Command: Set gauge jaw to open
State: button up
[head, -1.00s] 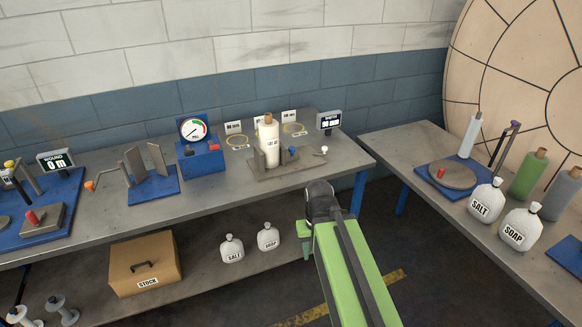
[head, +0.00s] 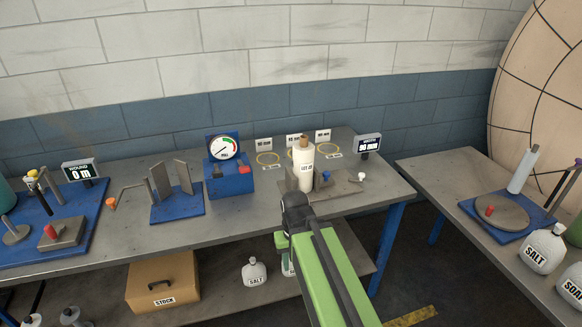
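A gauge with a flat grey base (head: 340,191) stands at the right end of the long bench. On it a white roll (head: 306,168) labelled as a lot stands upright. A small blue part (head: 325,177), perhaps the jaw, sits just right of the roll, and a white-knobbed handle (head: 361,177) is at the base's right end. A display (head: 367,144) behind it appears to read 80 mm.
A blue dial gauge box (head: 230,172) and a blue plate with upright grey plates (head: 178,200) stand to the left. A stock box (head: 163,283) and a salt bag (head: 255,271) are on the lower shelf. A second bench (head: 440,176) is at right, with a floor gap between.

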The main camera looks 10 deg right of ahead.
aim_at(327, 181)
jog(key=u, duration=0.45)
jog(key=i, duration=0.85)
jog(key=u, duration=1.4)
jog(key=k, duration=1.75)
jog(key=z, duration=0.5)
jog(key=i, duration=1.05)
